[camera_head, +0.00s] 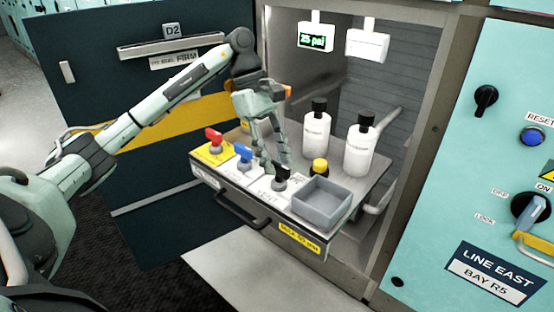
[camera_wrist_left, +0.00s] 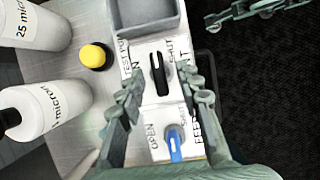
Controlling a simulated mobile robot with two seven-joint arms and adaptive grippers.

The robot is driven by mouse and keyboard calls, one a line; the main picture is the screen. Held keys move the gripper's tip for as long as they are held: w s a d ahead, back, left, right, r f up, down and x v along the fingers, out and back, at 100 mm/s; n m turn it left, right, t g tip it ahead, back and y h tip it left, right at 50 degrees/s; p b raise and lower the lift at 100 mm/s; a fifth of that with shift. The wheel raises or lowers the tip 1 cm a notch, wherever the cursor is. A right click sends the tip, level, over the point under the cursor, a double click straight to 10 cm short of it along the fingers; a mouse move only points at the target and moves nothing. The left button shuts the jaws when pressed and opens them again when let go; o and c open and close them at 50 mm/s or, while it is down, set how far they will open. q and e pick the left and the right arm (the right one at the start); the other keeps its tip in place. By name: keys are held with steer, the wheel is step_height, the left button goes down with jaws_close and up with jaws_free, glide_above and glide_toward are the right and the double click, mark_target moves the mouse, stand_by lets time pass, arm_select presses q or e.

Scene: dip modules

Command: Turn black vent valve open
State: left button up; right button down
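The black vent valve (camera_head: 281,172) stands on the pulled-out drawer, by the VENT label, partly hidden by my left gripper. My left gripper (camera_head: 275,164) reaches down over it. In the left wrist view, the black handle (camera_wrist_left: 158,74) lies between the spread fingers of my left gripper (camera_wrist_left: 164,72), with a gap on each side. The handle runs nearly up and down in that picture. A SHUT label shows to its right; the label on its left is partly covered by a finger. Part of what looks like my right gripper (camera_wrist_left: 250,11) shows at that view's top right edge; its fingertips are unclear.
A blue valve (camera_head: 244,155) and a red valve (camera_head: 214,138) stand left of the black one. A yellow-capped knob (camera_head: 319,167), a grey bin (camera_head: 322,222) and two white bottles (camera_head: 316,135) (camera_head: 360,148) are close by.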

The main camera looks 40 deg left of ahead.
arm_select(q)
steer(key=shift+d+f, duration=0.2)
steer(key=shift+f, duration=0.3)
arm_select(e)
steer(key=shift+a, duration=0.2)
arm_select(q)
steer(key=shift+c, duration=0.2)
jaws_close()
arm_select(e)
steer(key=shift+w+a, duration=0.1)
steer(key=shift+w, duration=0.05)
